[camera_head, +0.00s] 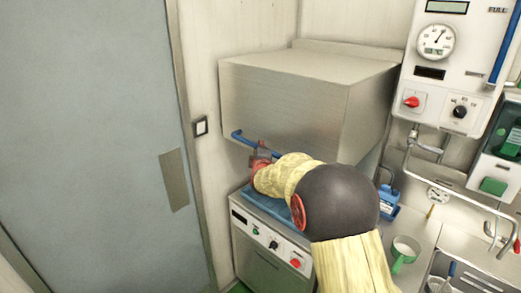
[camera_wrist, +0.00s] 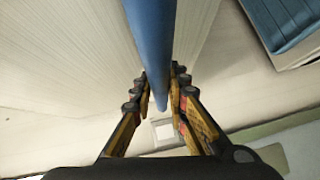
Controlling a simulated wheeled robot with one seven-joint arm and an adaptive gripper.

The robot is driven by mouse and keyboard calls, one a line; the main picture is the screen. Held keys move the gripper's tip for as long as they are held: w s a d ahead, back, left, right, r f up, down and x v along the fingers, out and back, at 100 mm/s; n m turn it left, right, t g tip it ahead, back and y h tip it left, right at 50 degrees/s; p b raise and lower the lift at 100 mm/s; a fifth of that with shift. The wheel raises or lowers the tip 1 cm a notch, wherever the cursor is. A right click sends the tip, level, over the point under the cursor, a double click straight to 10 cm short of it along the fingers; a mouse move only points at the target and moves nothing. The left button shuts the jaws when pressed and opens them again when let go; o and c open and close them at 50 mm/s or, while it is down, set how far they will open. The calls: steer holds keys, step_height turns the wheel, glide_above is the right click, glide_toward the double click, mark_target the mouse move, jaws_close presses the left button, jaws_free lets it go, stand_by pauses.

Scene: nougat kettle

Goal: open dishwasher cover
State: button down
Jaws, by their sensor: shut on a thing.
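The dishwasher cover (camera_head: 300,98) is a large brushed-metal box hood against the wall, with a blue bar handle (camera_head: 238,136) along its lower front edge. The handle also runs down the middle of the wrist view (camera_wrist: 150,40). My gripper (camera_head: 260,152) is at the handle, its fingers on both sides of the bar in the wrist view (camera_wrist: 160,90), shut on it. My arm hides the right part of the handle. Below the cover is the dishwasher base (camera_head: 265,240) with a control panel, and a blue rack (camera_head: 270,207) partly hidden by my arm.
A grey door (camera_head: 90,120) stands at the left. A wall panel with a gauge (camera_head: 436,42) and knobs is at the right. A green cup (camera_head: 404,252) and a blue container (camera_head: 388,198) stand on the counter at the right, beside pipes and a sink.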

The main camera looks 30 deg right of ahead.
steer(key=c, duration=1.7)
jaws_free()
steer(key=shift+f, duration=0.3)
steer(key=v, duration=1.2)
steer(key=shift+w, duration=0.1)
